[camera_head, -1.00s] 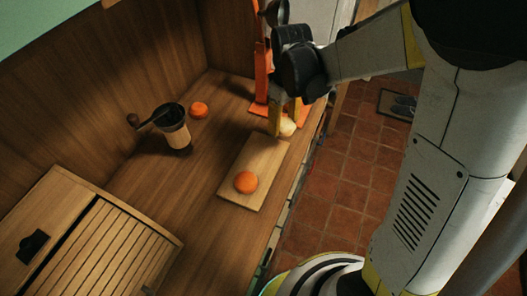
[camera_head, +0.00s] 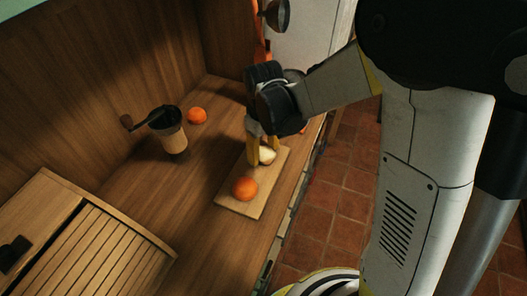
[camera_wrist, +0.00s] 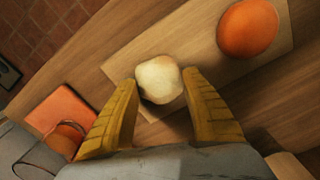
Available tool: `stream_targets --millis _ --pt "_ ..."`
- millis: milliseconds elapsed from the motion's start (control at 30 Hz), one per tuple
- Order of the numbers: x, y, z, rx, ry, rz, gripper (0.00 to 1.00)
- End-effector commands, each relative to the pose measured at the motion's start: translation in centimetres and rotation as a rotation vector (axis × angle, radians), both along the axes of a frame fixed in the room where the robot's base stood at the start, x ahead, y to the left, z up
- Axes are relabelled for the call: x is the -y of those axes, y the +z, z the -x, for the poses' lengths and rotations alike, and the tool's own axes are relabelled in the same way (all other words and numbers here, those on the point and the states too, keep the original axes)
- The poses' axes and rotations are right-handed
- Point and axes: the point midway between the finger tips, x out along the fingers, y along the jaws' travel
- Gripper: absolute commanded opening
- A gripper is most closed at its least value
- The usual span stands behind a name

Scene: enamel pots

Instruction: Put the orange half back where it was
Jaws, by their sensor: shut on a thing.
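My gripper (camera_head: 264,152) is shut on a pale, cream-coloured rounded piece (camera_head: 268,156), which I take to be the orange half. In the wrist view the pale piece (camera_wrist: 159,78) sits between my two yellow fingertips. It is over the far end of a light wooden board (camera_head: 236,206); I cannot tell whether it touches the board. An orange fruit (camera_head: 244,188) rests on the near part of the board, and it shows at the upper right in the wrist view (camera_wrist: 247,28).
An orange press stands behind my gripper; its base (camera_wrist: 62,115) shows in the wrist view. A hand grinder (camera_head: 172,138) and another orange (camera_head: 197,116) stand to the left. A slatted wooden box (camera_head: 105,255) fills the near left. The counter drops to a tiled floor on the right.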

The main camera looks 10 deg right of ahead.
Motion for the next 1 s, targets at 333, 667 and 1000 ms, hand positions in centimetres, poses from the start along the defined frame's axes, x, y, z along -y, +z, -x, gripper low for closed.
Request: stream_targets --millis 333,667,1000 --pt "0.0 -0.2 0.0 0.0 0.0 0.0 0.73" --pt "0.0 2.8 0.0 0.0 0.0 0.0 0.73" --pt "0.0 10.1 0.0 0.0 0.0 0.0 0.73"
